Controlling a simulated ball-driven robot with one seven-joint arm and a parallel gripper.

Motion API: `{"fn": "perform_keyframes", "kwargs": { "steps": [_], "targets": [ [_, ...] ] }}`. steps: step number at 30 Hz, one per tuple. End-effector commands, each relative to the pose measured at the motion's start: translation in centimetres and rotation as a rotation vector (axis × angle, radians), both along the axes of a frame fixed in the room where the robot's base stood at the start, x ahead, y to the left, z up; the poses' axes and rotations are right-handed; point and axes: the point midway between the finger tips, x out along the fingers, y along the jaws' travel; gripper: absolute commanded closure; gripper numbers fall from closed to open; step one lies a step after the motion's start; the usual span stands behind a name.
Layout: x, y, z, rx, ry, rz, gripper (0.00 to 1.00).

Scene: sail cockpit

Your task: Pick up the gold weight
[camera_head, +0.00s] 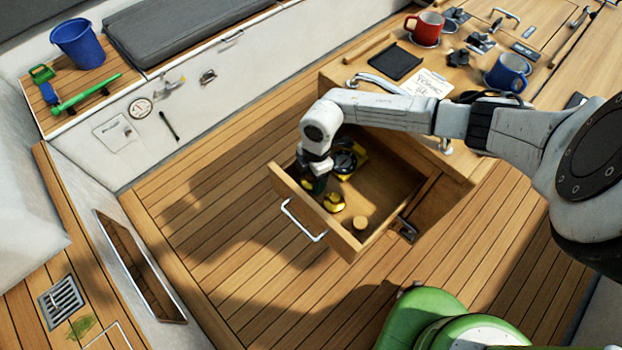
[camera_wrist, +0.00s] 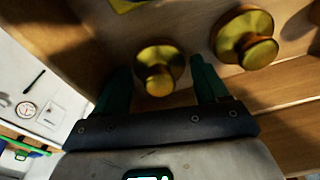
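Two gold knobbed weights show in the wrist view. One gold weight (camera_wrist: 160,66) is between the two dark green fingers of my gripper (camera_wrist: 160,70). A larger gold weight (camera_wrist: 243,38) is beyond the right finger. In the head view my gripper (camera_head: 317,184) points down into an open wooden drawer (camera_head: 314,216), near its front panel. The larger-looking gold weight (camera_head: 335,203) there is just right of my fingers. Another bit of gold beside the fingers is mostly hidden by them. My gripper is open, with gaps on both sides of the weight between the fingers.
The drawer also holds a black and yellow round instrument (camera_head: 346,158) behind my gripper and a small wooden cylinder (camera_head: 361,222) at the right. The drawer walls are close around my gripper. A counter with a red mug (camera_head: 426,28) and a blue mug (camera_head: 508,72) stands behind.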

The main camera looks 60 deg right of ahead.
Motion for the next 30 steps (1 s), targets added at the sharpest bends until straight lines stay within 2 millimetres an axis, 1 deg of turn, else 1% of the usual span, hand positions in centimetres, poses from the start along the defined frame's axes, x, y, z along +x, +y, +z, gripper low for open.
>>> {"fn": "perform_keyframes", "kwargs": {
  "steps": [1,2,17,18,25,28,30],
  "targets": [
    [0.0,0.0,0.0,0.0,0.0,0.0,0.32],
    [0.0,0.0,0.0,0.0,0.0,0.0,0.35],
    [0.0,0.0,0.0,0.0,0.0,-0.001,0.83],
    [0.0,0.0,0.1,0.001,0.0,-0.001,0.85],
    [0.0,-0.1,0.3,0.0,-0.001,-0.001,0.85],
    [0.1,-0.1,1.1,-0.001,-0.003,0.0,0.85],
    [0.1,-0.1,2.2,-0.002,-0.004,0.001,0.85]
  ]
}}
